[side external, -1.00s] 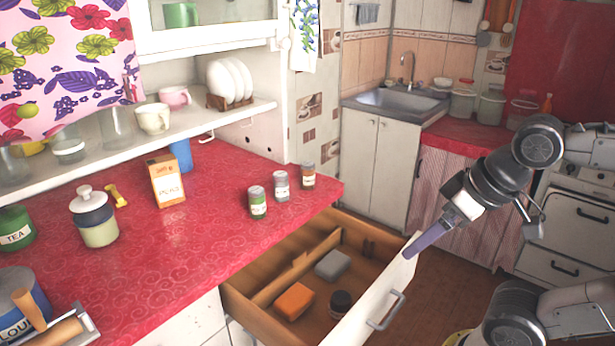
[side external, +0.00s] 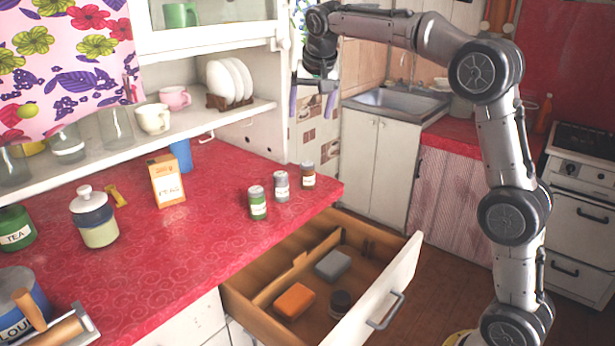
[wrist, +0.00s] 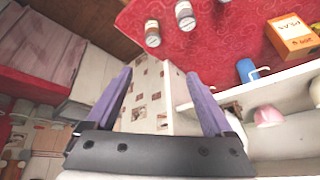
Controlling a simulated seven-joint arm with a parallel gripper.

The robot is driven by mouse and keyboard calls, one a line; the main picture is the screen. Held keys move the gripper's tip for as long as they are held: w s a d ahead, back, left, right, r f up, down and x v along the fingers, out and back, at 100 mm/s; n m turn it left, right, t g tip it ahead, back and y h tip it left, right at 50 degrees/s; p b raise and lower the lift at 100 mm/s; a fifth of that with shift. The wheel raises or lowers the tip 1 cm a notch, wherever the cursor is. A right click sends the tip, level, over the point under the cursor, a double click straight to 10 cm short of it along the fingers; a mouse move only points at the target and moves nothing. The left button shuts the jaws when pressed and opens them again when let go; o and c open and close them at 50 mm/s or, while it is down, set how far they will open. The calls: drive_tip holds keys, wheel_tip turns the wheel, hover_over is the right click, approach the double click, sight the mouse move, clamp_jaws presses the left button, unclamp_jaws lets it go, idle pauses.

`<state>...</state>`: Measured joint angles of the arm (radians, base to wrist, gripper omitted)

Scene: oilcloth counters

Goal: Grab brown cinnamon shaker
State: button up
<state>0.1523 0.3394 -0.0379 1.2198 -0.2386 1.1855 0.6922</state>
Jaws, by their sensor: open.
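The brown cinnamon shaker (side external: 308,175) stands upright on the red counter near its right corner. It also shows at the top of the wrist view (wrist: 152,36). My gripper (side external: 313,112) is raised above and behind the shaker, pointing down. Its purple fingers are apart with nothing between them, as the wrist view also shows (wrist: 163,92). The gripper does not touch the shaker.
A grey-capped shaker (side external: 281,186) and a green shaker (side external: 258,203) stand left of the brown one. The open drawer (side external: 403,270) below holds an orange block, a grey block and a dark jar. The plate shelf (side external: 225,112) is left of my gripper.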

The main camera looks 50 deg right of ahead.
drive_tip(key=g, duration=0.1)
approach(308, 165)
drive_tip(key=x, duration=0.3)
drive_tip(key=w+x, duration=0.1)
drive_tip(key=x, duration=0.2)
drive_tip(key=shift+d+f, duration=0.1)
drive_tip(key=shift+f, duration=0.15)
drive_tip(key=shift+s+x, duration=0.15)
drive_tip(key=shift+x, duration=1.2)
drive_tip(key=shift+s+x, duration=0.15)
drive_tip(key=shift+x, duration=1.25)
drive_tip(key=c, duration=1.4)
drive_tip(key=shift+r, duration=0.1)
